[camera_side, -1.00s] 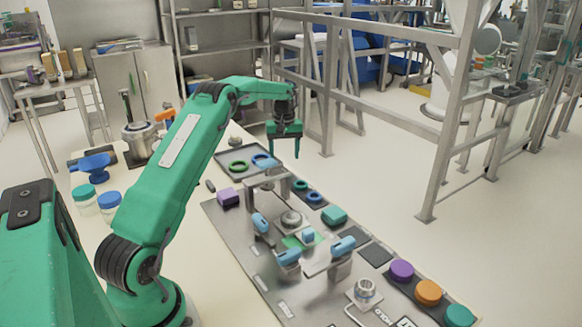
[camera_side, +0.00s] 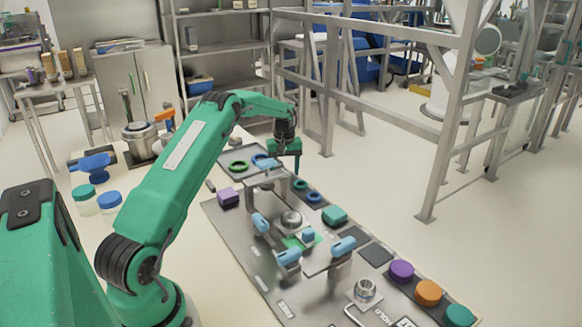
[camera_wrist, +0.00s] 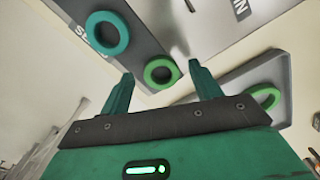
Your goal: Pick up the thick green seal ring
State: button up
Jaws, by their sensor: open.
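A thick green seal ring (camera_wrist: 160,73) lies flat at the end of a dark strip in the wrist view. It shows between the two fingertips of my gripper (camera_wrist: 160,69), beyond them and apart from them. My gripper is open and empty, and in the side view my gripper (camera_side: 284,162) is low over the far end of the ring strip. The ring there is hidden behind my gripper in the side view.
A teal ring (camera_wrist: 107,33) lies beside the green ring on the strip; it shows in the side view (camera_side: 300,185) near a blue ring (camera_side: 315,198). The grey tray (camera_wrist: 285,70) is close to the right finger. A metal fixture (camera_side: 268,178) stands near my gripper.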

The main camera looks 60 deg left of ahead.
jog(key=shift+f, duration=0.7)
jog(key=c, duration=1.1)
jog(key=shift+o, duration=0.2)
jog(key=shift+r, duration=0.25)
jog(key=shift+r, duration=0.6)
jog(key=r, duration=0.3)
jog(key=shift+d, duration=0.25)
jog(key=d+r, duration=0.6)
jog(key=d, duration=0.5)
jog(key=shift+w+r, duration=0.2)
jog(key=shift+w, duration=0.1)
jog(key=shift+d, duration=0.15)
